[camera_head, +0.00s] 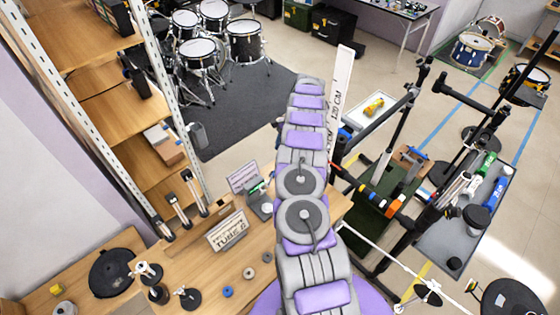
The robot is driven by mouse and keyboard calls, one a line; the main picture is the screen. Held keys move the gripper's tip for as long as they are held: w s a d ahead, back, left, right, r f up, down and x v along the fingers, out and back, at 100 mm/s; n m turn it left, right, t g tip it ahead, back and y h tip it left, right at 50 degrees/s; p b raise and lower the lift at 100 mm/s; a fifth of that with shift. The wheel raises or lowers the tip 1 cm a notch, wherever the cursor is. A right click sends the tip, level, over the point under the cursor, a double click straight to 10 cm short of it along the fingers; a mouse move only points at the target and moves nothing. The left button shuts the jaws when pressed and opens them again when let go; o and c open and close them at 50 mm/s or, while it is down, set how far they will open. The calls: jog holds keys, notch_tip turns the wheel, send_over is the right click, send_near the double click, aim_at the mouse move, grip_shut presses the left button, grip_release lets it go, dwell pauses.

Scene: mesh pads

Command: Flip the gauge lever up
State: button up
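A tall white gauge board (341,95) marked "120 CM" stands upright just right of the far end of my grey and purple arm. No gauge lever can be made out clearly; my arm covers much of the middle of the view. My arm runs from the bottom centre up to the top centre. My gripper and its fingers do not show, so what they hold or touch cannot be seen.
A wooden table (195,268) at lower left holds a "TUBE" sign (227,231) and several small stands and rings. Wooden shelves (115,110) rise at left. A black frame with a red, orange and blue bar (375,197) stands at right. A drum kit (208,45) is behind.

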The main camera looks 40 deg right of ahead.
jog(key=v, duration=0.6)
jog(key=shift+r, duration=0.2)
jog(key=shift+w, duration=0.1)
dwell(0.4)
